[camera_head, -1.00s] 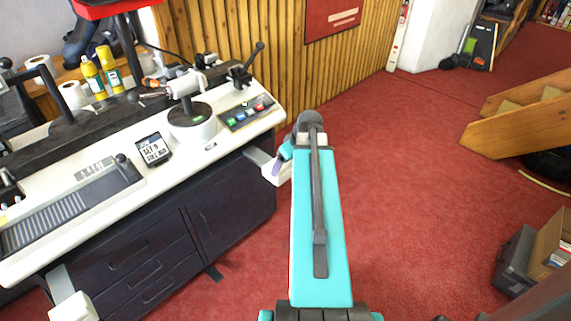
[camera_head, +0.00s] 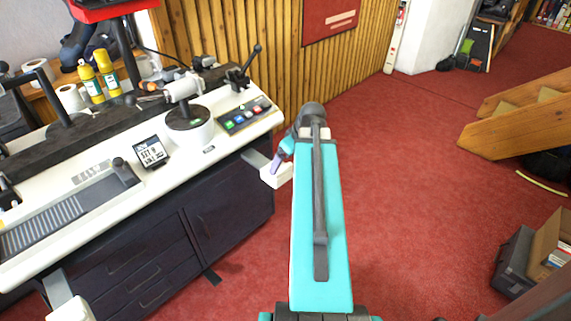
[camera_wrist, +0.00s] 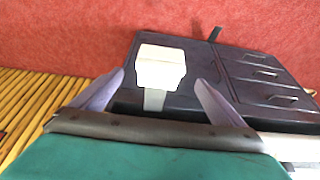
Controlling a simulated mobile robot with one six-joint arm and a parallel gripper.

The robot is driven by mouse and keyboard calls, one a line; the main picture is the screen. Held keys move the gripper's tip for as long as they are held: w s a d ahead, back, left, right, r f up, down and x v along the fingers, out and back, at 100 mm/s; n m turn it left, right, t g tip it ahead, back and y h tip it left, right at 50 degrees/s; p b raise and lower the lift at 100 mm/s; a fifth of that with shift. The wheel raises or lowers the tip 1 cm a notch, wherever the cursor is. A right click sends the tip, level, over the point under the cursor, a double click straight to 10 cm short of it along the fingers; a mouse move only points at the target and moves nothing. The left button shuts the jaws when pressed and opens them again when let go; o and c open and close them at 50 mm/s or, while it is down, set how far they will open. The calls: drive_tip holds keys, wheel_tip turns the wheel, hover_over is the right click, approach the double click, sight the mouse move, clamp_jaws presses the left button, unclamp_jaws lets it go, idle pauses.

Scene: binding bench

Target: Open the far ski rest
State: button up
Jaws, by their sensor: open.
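The far ski rest is a white block (camera_head: 277,176) on a short grey arm at the front edge of the bench, near its far end. My gripper (camera_head: 276,166) is open at this block, mostly hidden behind my teal arm; one purple finger shows against the block. In the wrist view the white block (camera_wrist: 160,66) and its grey arm lie between the two spread fingers of my gripper (camera_wrist: 160,80). I see a gap on each side and cannot tell whether either finger touches it.
The near ski rest (camera_head: 70,309) is at the lower left. The bench (camera_head: 195,150) carries a small display (camera_head: 151,152), a button panel (camera_head: 244,115) and a round white unit (camera_head: 190,130). Dark cabinet doors (camera_head: 228,205) lie below.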

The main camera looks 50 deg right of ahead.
drive_tip(key=v, duration=0.9)
drive_tip(key=shift+r, duration=0.15)
idle(0.4)
